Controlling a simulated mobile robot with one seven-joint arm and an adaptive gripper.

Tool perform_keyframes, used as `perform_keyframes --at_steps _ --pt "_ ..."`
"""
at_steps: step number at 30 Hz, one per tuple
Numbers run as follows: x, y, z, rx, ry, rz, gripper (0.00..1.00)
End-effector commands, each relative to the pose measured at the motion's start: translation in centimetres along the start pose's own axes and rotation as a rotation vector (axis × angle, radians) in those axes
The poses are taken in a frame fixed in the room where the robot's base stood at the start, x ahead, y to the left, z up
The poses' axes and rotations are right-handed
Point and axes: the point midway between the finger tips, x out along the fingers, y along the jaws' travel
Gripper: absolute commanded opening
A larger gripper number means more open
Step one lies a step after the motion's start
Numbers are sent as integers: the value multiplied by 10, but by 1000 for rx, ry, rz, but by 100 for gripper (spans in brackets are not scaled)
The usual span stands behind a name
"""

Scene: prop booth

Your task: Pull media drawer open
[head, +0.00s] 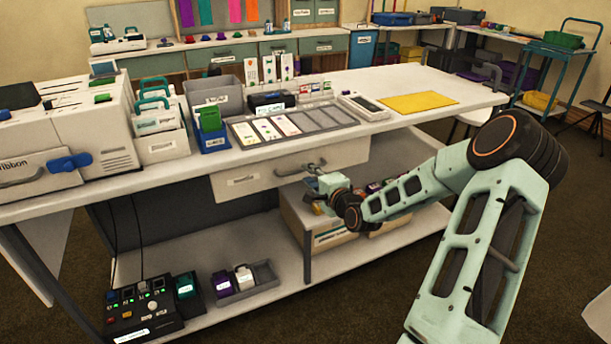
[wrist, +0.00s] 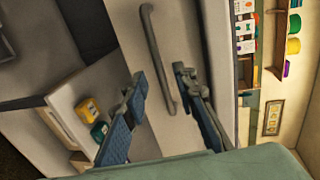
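A white drawer front (head: 272,178) with a small label too small to read sits under the tabletop; it looks closed. Its metal bar handle (head: 291,174) is on the right part of the front. My gripper (head: 322,180) is at the drawer's right part, by the handle, and partly covers the front. In the wrist view the handle (wrist: 158,60) runs lengthwise across the pale drawer front (wrist: 187,35). My gripper (wrist: 160,80) is open there, with one finger on each side of the handle. Contact with the handle cannot be told.
The white tabletop (head: 400,80) above holds a ribbon machine (head: 70,125), bins, a card tray (head: 330,115) and a yellow sheet (head: 418,101). The lower shelf (head: 215,312) holds a control box (head: 140,308), and a carton (head: 325,228) stands below the drawer.

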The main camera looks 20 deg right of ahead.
Motion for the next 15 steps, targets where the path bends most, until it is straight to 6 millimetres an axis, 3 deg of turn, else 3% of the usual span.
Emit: perform_keyframes --at_steps 6,15 --pt "26 1 0 -1 -1 0 26" --pt "31 0 0 0 1 1 26"
